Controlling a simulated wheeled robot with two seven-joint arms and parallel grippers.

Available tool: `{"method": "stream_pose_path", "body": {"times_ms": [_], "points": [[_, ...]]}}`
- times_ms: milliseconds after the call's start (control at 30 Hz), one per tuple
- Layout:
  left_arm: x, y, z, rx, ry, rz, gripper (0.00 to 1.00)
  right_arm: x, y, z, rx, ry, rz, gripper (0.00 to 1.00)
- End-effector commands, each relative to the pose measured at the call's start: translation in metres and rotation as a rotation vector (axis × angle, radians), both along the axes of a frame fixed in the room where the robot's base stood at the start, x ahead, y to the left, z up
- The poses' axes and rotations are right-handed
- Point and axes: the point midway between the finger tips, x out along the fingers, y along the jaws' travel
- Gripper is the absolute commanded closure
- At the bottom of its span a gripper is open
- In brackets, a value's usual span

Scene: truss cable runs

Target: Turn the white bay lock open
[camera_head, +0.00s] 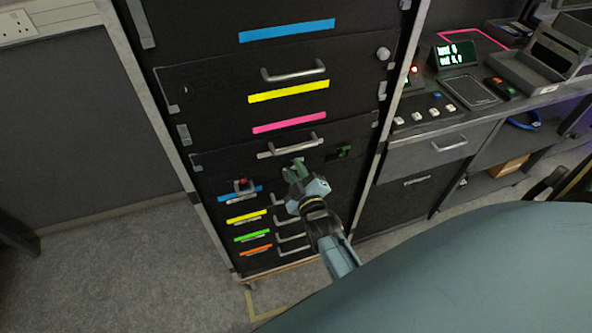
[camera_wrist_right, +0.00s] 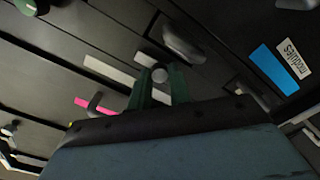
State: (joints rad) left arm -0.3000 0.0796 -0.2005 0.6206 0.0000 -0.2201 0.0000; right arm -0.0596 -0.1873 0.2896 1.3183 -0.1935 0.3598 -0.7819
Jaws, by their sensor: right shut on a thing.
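The white-marked bay is a dark panel whose white strip (camera_head: 284,149) lies along its bar handle in the head view. The white strip (camera_wrist_right: 108,68) also shows in the right wrist view. My right gripper (camera_head: 295,170) is just below that strip in the head view, against the cabinet front. In the right wrist view its green fingers (camera_wrist_right: 160,88) are shut on the white bay lock (camera_wrist_right: 160,73), a small grey round knob showing between the fingertips. The fingers hide most of the lock, so its turn angle cannot be told. My left gripper is not in view.
Pink (camera_head: 289,122), yellow (camera_head: 288,91) and blue (camera_head: 287,30) strips mark bays above. Small drawers with coloured labels (camera_head: 246,217) and protruding handles sit below. A dark green fitting (camera_head: 343,152) is at right. A control desk (camera_head: 440,118) adjoins; grey floor (camera_head: 130,270) is clear at left.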

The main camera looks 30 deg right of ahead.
Motion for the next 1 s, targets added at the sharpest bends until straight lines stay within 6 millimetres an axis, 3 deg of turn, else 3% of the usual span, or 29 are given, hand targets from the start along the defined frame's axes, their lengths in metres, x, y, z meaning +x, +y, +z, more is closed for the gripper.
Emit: {"method": "stream_pose_path", "body": {"times_ms": [67,100,233,533,667,1000], "points": [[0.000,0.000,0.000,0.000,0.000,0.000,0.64,0.000,0.000,0.000,-0.001,0.002,0.000,1.00],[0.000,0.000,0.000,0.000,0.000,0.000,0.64,0.000,0.000,0.000,-0.001,0.002,0.000,0.77],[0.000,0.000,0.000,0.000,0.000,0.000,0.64,0.000,0.000,0.000,-0.001,0.002,0.000,0.60],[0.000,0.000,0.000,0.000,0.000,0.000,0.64,-0.001,0.000,0.000,0.000,0.001,0.000,0.59],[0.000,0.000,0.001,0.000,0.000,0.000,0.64,-0.012,0.003,-0.001,0.002,0.003,0.000,0.59],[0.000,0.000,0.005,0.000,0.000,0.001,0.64,-0.082,0.020,-0.001,0.001,0.004,0.000,0.59]]}}
